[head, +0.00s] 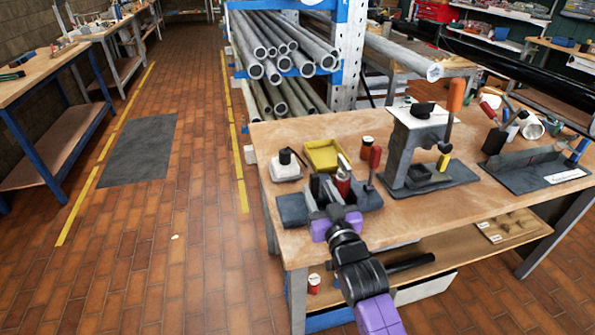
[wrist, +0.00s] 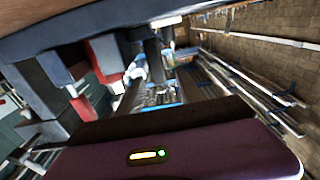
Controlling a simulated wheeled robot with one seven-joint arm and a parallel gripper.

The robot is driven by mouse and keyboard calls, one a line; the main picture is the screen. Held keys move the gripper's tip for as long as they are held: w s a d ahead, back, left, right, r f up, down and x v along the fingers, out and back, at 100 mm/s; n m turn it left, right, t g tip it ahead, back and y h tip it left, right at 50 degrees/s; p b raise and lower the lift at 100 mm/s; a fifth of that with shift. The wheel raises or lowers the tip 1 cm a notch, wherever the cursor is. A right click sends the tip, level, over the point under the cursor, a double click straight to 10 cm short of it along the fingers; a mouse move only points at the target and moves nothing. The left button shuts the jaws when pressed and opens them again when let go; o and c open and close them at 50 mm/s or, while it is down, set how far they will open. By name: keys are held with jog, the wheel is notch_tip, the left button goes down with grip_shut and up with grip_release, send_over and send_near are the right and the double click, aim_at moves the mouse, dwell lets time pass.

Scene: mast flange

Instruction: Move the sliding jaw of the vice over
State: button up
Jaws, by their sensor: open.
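The vice (head: 294,207) is a dark grey block-like fixture on a flat base at the near left part of the workbench. A red part (head: 343,183) stands up in it, and a red-handled lever (head: 374,162) rises at its right. My gripper (head: 327,192) is open over the vice, fingers pointing away from me; it hides much of the middle, and I cannot tell which piece is the sliding jaw or whether a finger touches it. The wrist view shows grey-blue blocks (wrist: 50,75) and a red part (wrist: 82,106) close by at the left.
A pipe rack (head: 350,60) stands behind.

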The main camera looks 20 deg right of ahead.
aim_at(311, 174)
jog(key=shift+w+d+f, duration=0.1)
jog(key=shift+w+f, duration=0.05)
jog(key=shift+w, duration=3.7)
grip_shut()
